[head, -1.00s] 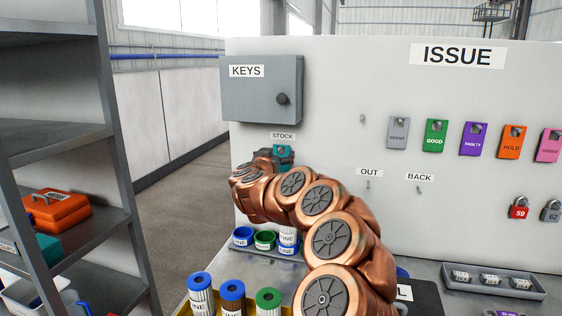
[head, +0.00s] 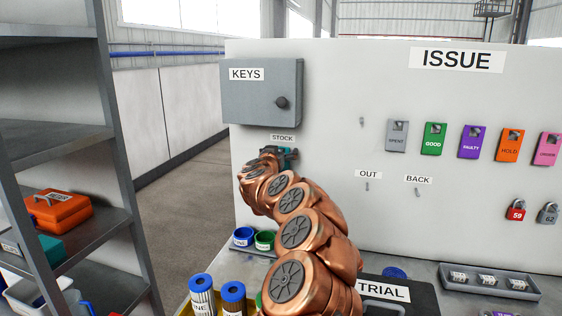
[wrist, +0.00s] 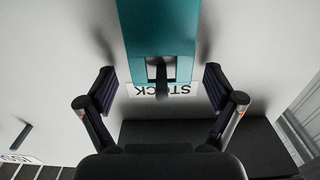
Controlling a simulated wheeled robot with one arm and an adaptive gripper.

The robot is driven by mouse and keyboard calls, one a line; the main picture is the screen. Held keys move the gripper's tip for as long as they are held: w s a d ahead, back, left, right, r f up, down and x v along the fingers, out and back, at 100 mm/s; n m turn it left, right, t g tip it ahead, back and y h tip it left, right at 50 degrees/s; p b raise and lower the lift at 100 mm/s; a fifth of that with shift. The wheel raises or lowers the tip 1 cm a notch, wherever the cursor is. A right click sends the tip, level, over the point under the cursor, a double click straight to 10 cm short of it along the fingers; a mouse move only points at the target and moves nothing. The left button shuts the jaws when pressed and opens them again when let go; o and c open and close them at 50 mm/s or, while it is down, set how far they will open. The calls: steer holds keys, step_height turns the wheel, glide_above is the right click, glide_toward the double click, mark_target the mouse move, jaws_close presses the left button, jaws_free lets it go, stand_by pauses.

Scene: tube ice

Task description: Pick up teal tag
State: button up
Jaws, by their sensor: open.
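The teal tag (wrist: 160,28) hangs on a dark peg at the board under the STOCK label (wrist: 178,90) in the wrist view. The peg passes through the slot at the tag's end. My gripper (wrist: 157,78) is open, with one dark finger on each side of the tag's slotted end and gaps between. In the head view a small part of the teal tag (head: 291,154) shows just under the STOCK label, mostly hidden behind my arm. My gripper's fingers are hidden there.
A grey KEYS cabinet (head: 262,91) is above the STOCK label. Grey, green, purple, orange and pink tags hang to the right. Blue-rimmed and green-rimmed cups (head: 243,237) stand below my arm. A shelf unit (head: 128,240) is at the left.

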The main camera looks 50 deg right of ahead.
steer(key=c, duration=1)
